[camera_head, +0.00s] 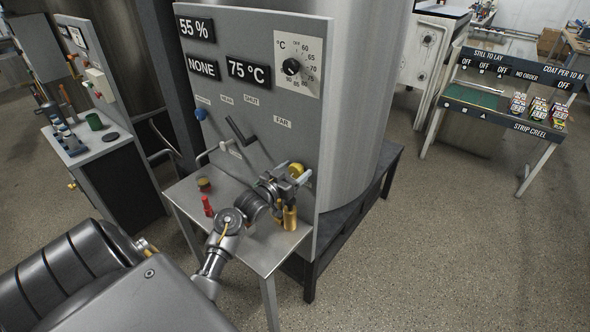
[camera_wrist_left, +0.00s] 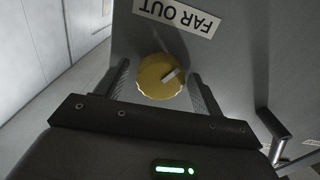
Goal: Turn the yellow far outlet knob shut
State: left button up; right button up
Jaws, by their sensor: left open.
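The yellow far outlet knob (camera_head: 297,169) is on the grey panel (camera_head: 220,100), partly hidden by my left gripper (camera_head: 291,180). In the left wrist view the round yellow knob (camera_wrist_left: 158,79) lies between the two fingers of my left gripper (camera_wrist_left: 160,69). The fingers are open, with a gap visible on each side of the knob. A pale pointer mark on the knob slants toward the upper right in that view. The FAR OUT label (camera_wrist_left: 178,15) shows above the knob, upside down. My right gripper is not in view.
A metal shelf (camera_head: 185,197) below the panel holds a red item (camera_head: 207,206) and a yellow item (camera_head: 289,217) close to my arm. A black lever (camera_head: 240,131) and a blue knob (camera_head: 200,114) stick out from the panel. Open floor (camera_head: 430,240) lies to the right.

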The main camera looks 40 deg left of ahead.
pick_arm(q)
jog(key=shift+w, duration=0.1)
jog(key=c, duration=1)
